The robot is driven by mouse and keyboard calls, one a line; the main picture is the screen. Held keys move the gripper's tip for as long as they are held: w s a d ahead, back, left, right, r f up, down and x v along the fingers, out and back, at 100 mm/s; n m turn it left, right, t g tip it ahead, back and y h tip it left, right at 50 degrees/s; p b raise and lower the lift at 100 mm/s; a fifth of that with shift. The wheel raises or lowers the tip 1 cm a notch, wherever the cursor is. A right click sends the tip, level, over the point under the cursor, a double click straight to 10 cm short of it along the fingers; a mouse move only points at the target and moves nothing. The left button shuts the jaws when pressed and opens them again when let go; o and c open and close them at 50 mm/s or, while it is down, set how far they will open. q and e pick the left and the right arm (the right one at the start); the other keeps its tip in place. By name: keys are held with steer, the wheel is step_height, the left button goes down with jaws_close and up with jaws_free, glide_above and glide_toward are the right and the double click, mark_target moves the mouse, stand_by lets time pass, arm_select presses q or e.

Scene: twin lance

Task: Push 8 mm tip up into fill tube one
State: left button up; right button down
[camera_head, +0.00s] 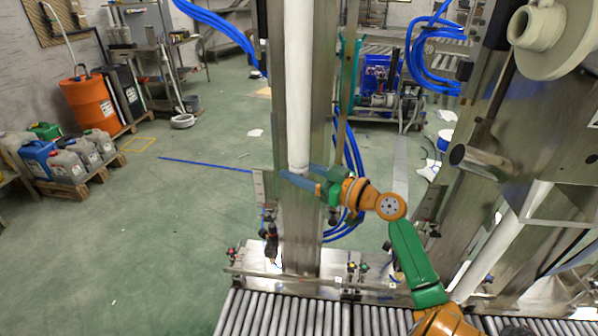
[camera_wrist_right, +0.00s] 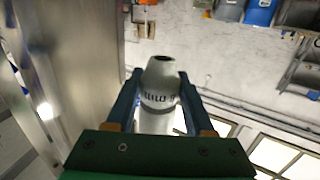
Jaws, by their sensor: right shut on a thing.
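Fill tube one (camera_head: 298,95) is the long white upright pipe in front of a steel column in the head view. Its lower end comes down to my right gripper (camera_head: 300,178). In the right wrist view the blue fingers of that gripper (camera_wrist_right: 160,98) are shut on a pale grey tapered tip (camera_wrist_right: 160,84) with dark lettering and a dark opening at its narrow end. A white round part continues behind the tip toward the gripper body. I cannot tell whether tip and tube are seated together or only in line. My left gripper is not in view.
A roller conveyor (camera_head: 300,312) runs along the front below the steel column (camera_head: 309,220). A steel frame with a second pipe stands at the right. Blue hoses (camera_head: 350,170) hang behind my right wrist. An orange drum (camera_head: 90,103) and several canisters stand far left.

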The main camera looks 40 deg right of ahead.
steer(key=shift+r, duration=0.4)
